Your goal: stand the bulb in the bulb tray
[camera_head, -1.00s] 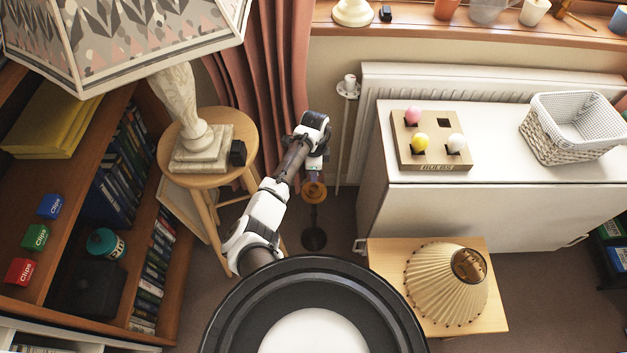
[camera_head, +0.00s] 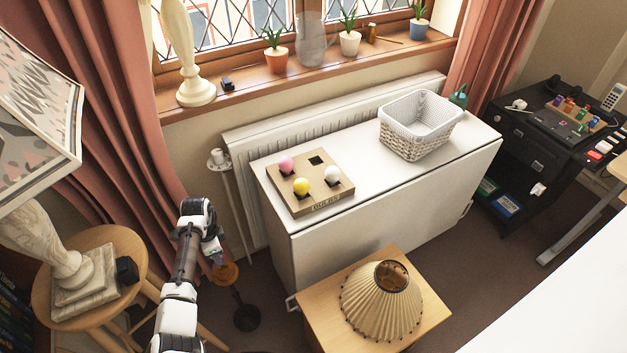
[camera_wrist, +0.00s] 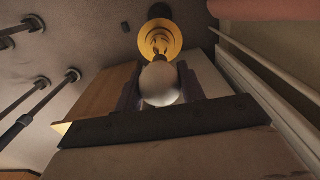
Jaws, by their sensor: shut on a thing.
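The bulb tray (camera_head: 284,192) is a brown cardboard block on the white cabinet, right of my arm. My gripper (camera_head: 216,254) points down in front of the cabinet's left end, lower than the tray. In the wrist view my gripper (camera_wrist: 160,92) is shut on a pale round bulb (camera_wrist: 160,80). In the head view the held bulb cannot be made out.
The white cabinet (camera_head: 360,240) carries a white-lined basket (camera_head: 415,145) right of the tray. A radiator (camera_head: 245,140) runs behind it. A brass-topped stand (camera_head: 246,318) is below my gripper. A side table (camera_head: 318,318) with a pleated lampshade (camera_head: 383,305) stands in front.

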